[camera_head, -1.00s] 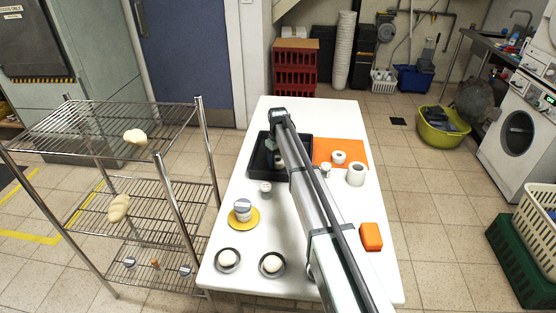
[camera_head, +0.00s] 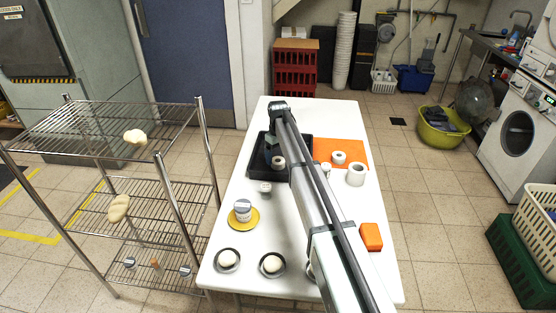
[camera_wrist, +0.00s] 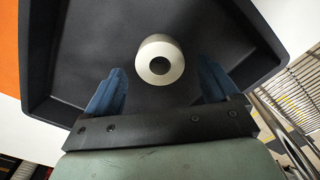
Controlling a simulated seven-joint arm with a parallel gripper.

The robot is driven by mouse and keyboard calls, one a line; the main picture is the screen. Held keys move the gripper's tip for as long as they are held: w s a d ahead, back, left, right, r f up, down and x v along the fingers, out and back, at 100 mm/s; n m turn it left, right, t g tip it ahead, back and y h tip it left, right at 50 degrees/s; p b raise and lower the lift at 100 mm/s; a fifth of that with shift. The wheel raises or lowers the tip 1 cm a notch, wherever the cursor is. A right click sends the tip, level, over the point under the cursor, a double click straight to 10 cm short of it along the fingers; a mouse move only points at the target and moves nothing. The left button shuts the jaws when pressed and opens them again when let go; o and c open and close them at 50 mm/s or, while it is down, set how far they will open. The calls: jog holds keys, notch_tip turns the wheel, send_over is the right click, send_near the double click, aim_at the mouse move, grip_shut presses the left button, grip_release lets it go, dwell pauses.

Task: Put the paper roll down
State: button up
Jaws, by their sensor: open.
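A white paper roll (camera_wrist: 160,60) with a dark round hole rests in the black tray (camera_wrist: 88,50), seen in the wrist view between and beyond the two blue fingertips. In the head view the roll (camera_head: 278,162) shows in the tray (camera_head: 258,181), beside my arm. My gripper (camera_wrist: 163,90) is open, with a finger on each side of the roll and a gap between them and it. In the head view my gripper (camera_head: 274,150) is over the tray and partly hidden by my arm.
An orange mat (camera_head: 352,147) right of the tray carries a small roll (camera_head: 339,157); a larger white roll (camera_head: 356,174) stands near its edge. An orange block (camera_head: 371,236), a jar on a yellow plate (camera_head: 256,221) and two dark dishes (camera_head: 228,271) stand nearer. A wire rack (camera_head: 165,180) is left.

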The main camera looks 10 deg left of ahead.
aim_at(278, 160)
notch_tip(278, 160, up, 9)
jog(key=shift+r, duration=0.15)
jog(key=shift+o, duration=0.4)
